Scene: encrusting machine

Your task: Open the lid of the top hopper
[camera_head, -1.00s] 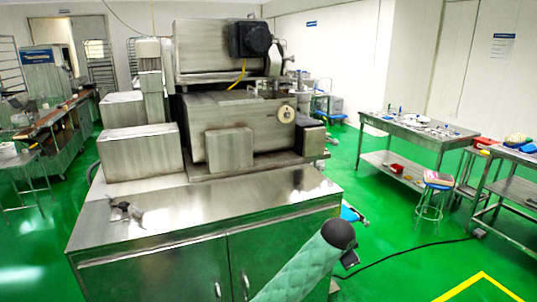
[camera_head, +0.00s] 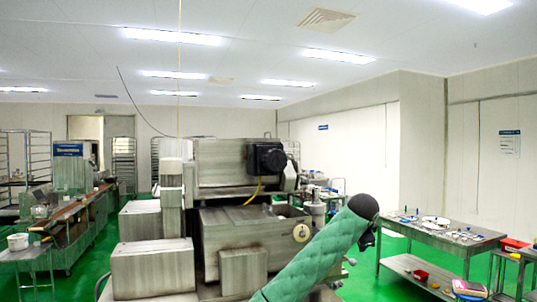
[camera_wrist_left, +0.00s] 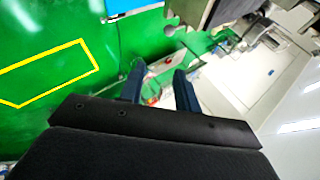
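The steel encrusting machine stands in the middle of the head view. Its top hopper (camera_head: 222,163) is a long metal box at the upper part, with a black motor housing (camera_head: 267,158) on its right front. The top of the hopper looks flat, and I cannot make out the lid's edge or handle. One green-sleeved arm of mine reaches up to the right in front of the machine; its gripper is not clear there. In the left wrist view my left gripper (camera_wrist_left: 158,73) has its two dark fingers apart, with nothing between them.
A steel work table (camera_head: 440,236) with small items stands at the right. A conveyor bench (camera_head: 75,212) is at the left, with rack trolleys behind. A metal box (camera_head: 153,266) sits at the machine's front left.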

